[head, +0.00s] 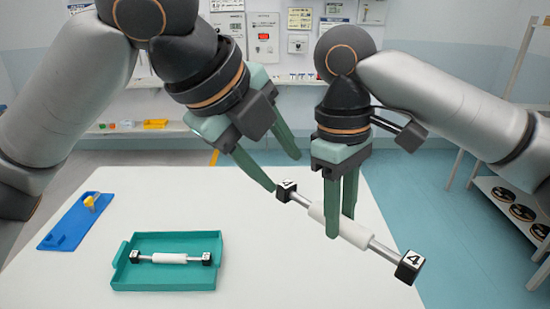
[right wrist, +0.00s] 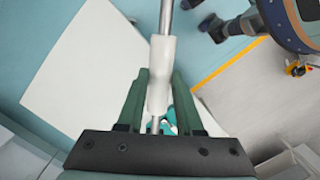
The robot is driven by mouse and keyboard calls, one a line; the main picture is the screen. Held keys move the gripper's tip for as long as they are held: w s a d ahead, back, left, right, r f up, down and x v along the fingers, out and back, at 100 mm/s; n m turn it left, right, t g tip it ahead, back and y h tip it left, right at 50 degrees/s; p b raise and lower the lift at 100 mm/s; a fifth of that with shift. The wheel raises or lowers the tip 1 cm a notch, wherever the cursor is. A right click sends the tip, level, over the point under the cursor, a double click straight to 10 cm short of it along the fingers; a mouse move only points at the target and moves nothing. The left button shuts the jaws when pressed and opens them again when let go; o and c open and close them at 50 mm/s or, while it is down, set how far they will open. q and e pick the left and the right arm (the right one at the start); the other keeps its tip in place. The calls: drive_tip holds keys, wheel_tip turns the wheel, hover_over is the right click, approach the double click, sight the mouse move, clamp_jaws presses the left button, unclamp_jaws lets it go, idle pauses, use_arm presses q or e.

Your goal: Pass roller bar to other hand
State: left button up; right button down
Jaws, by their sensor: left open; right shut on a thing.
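The roller bar (head: 354,232) is a metal rod with a white middle sleeve and black-and-white end blocks marked 4. My right gripper (head: 340,222) is shut on it around the white sleeve and holds it above the table, tilted down to the right. In the right wrist view the sleeve (right wrist: 161,75) stands between the fingers (right wrist: 158,88). My left gripper (head: 286,172) is open, with one fingertip close to the bar's left end block; I cannot tell if they touch. A second roller bar (head: 171,258) lies in the green tray (head: 165,279).
The white table (head: 250,285) is clear right of the tray. A blue tray (head: 68,228) with a yellow piece (head: 93,200) lies at the table's left. A shelf rack (head: 514,212) with dark round rolls stands at the right edge.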

sight(308, 204)
use_arm(q)
drive_tip(key=x, duration=1.2)
drive_tip(key=shift+s, duration=0.2)
drive_tip(key=shift+c, duration=0.2)
clamp_jaws()
use_arm(e)
drive_tip(key=c, duration=0.5)
unclamp_jaws()
